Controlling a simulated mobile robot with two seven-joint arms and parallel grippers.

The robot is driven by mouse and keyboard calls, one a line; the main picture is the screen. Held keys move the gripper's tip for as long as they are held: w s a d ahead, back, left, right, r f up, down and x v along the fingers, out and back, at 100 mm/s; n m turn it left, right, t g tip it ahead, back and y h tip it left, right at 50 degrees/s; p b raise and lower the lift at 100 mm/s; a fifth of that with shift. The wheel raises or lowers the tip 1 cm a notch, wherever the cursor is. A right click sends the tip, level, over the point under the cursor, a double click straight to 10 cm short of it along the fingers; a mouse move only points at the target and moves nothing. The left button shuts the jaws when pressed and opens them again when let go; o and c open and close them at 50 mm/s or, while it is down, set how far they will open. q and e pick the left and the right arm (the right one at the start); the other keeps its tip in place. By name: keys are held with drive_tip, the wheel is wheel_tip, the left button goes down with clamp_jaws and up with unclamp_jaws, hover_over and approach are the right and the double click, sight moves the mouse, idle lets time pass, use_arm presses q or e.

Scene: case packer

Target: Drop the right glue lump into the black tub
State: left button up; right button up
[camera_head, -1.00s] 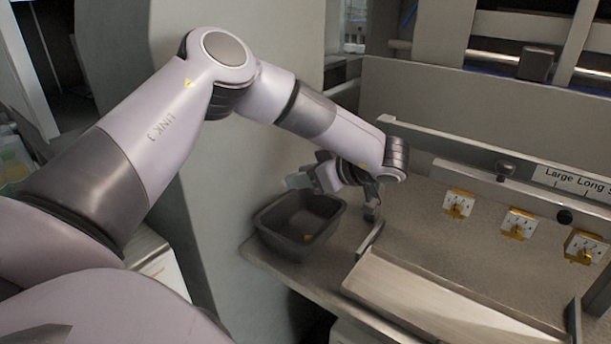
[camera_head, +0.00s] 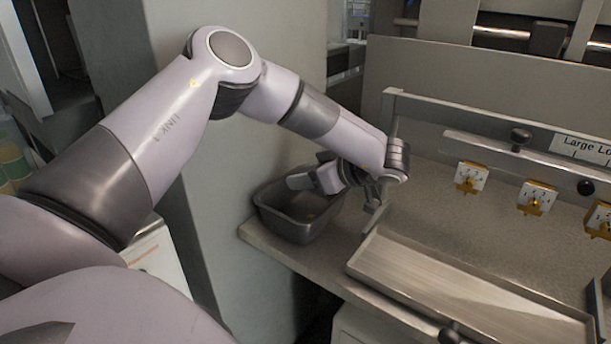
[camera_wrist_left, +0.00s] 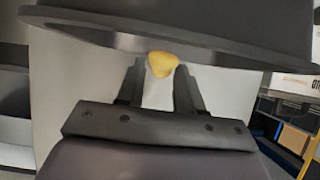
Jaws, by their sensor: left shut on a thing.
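The black tub (camera_head: 282,232) stands at the left end of the metal ledge. My left gripper (camera_head: 293,182) lies roughly level over the tub's opening, its fingers pointing left. In the left wrist view the gripper (camera_wrist_left: 158,76) is shut on a yellow glue lump (camera_wrist_left: 162,64) held at the fingertips. The tub's dark rim (camera_wrist_left: 230,52) crosses the top of that view, close to the lump. In the head view the held lump is hidden. My right gripper is in neither view.
A grey column (camera_head: 215,190) rises behind and left of the tub. A metal tray (camera_head: 440,283) lies right of it. Several numbered dials with brass parts (camera_head: 471,177) stand further right, below a rail (camera_head: 550,155). The ledge's front edge (camera_head: 290,265) is close to the tub.

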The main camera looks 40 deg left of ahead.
sight(331, 202)
use_arm(q)
drive_tip(key=o, duration=1.1)
drive_tip(key=v, duration=0.7)
drive_tip(key=shift+d+r+b, duration=0.1)
drive_tip(key=shift+b, duration=0.3)
